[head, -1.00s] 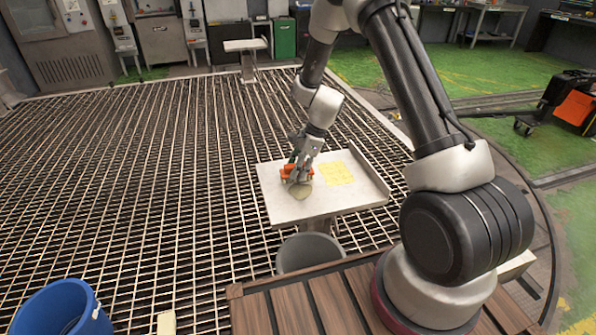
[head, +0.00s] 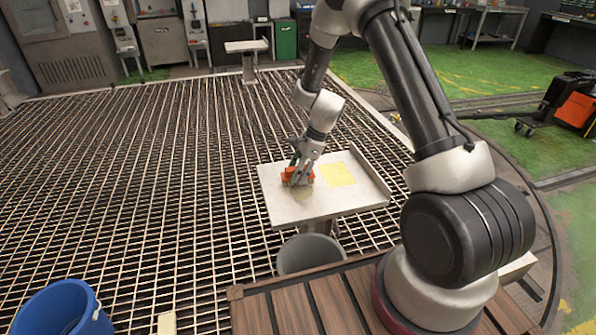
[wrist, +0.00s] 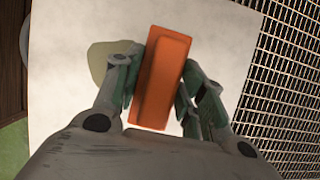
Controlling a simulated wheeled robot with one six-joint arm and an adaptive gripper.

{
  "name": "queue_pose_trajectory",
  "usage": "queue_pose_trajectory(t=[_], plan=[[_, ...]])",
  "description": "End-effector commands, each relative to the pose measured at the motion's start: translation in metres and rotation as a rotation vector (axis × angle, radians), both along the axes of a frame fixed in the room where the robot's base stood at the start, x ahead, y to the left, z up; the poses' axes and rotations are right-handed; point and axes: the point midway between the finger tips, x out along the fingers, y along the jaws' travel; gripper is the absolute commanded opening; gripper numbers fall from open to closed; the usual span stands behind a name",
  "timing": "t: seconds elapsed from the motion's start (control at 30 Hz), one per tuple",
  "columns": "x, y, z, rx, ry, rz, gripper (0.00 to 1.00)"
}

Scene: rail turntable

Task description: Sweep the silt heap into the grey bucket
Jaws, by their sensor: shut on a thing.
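The silt heap (head: 303,194) is a flat olive-beige patch on the pale table (head: 272,200), near its front edge. It also shows in the wrist view (wrist: 97,62), left of an orange block-shaped tool (wrist: 163,80). My gripper (head: 300,174) is shut on this orange tool (head: 288,174), with a finger on either side of it. The tool is low over the table, just behind the heap; the wrist view does not settle whether they touch. The grey bucket (head: 310,252) stands below the table's front edge, its mouth up. Its inside is only partly seen.
A flat yellow patch (head: 336,174) lies on the table right of my gripper. A raised lip (head: 370,170) runs along the table's right side. A blue bucket (head: 62,310) is at the front left. Metal grating (head: 130,190) surrounds the table.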

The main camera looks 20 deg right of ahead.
Motion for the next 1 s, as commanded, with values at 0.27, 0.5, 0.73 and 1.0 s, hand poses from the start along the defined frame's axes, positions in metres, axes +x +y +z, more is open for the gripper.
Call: queue_pose_trajectory(t=[0.27, 0.5, 0.73, 1.0], plan=[[0.000, 0.000, -0.004, 0.000, 0.000, 0.000, 0.21], [-0.016, 0.001, -0.002, 0.001, 0.001, -0.001, 0.21], [-0.034, 0.002, -0.001, 0.000, 0.000, -0.001, 0.21], [-0.047, 0.003, -0.002, 0.000, 0.001, -0.001, 0.21]])
